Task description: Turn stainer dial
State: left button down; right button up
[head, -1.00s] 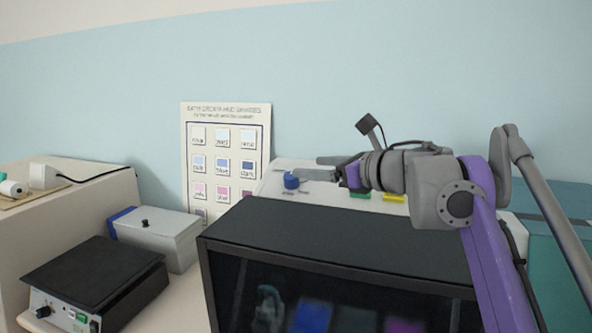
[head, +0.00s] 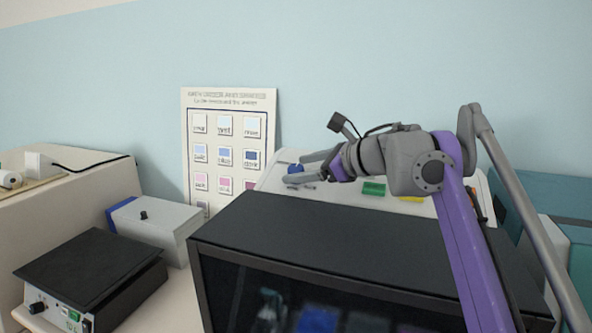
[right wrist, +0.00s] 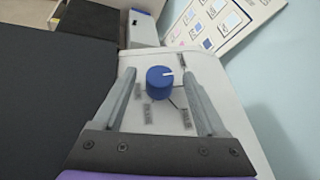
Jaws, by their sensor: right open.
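The stainer dial (right wrist: 160,82) is a round blue knob with a white pointer line, on the white panel (right wrist: 205,70) of the stainer. Small labels and dark lines surround it in the right wrist view. In the head view the dial (head: 295,168) shows just behind my right gripper (head: 296,170), partly covered by it. My right gripper (right wrist: 158,90) is open, and the dial appears between its two fingers with a gap on each side. I cannot tell whether the fingers are level with the knob. My left gripper is not in view.
The stainer's dark-topped housing (head: 330,235) stands in front of the panel. Green (head: 374,188) and yellow (head: 411,198) buttons lie right of the dial. A color chart (head: 227,140) leans on the wall behind. A grey box (head: 160,228) and black-topped device (head: 90,265) are at left.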

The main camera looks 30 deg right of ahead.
jog(key=shift+x, duration=0.95)
grip_shut()
